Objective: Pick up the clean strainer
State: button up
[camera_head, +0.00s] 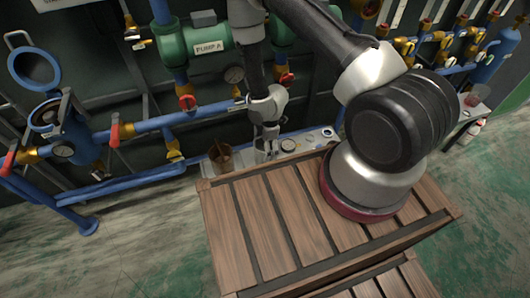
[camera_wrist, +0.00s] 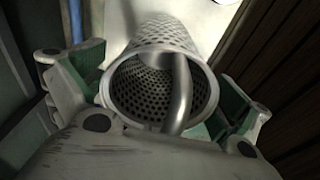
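The clean strainer is a grey perforated metal cylinder (camera_wrist: 155,45) with a bent metal bar across its open mouth. In the wrist view it stands between the two green-padded fingers of my gripper (camera_wrist: 162,88). The fingers are spread wide, one on each side, and look open; contact with the strainer is not clear. In the head view my gripper (camera_head: 267,138) points down at the grey bench behind the wooden crate, and the strainer is small and mostly hidden there.
A brown cup-like container (camera_head: 221,156) stands left of my gripper on the bench. The slatted wooden crate (camera_head: 240,235) is in front. Blue pipes with valves (camera_head: 150,125) and a green pump (camera_head: 205,40) are behind.

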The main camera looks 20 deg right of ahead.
jog(key=c, duration=1.1)
jog(key=shift+r, duration=0.15)
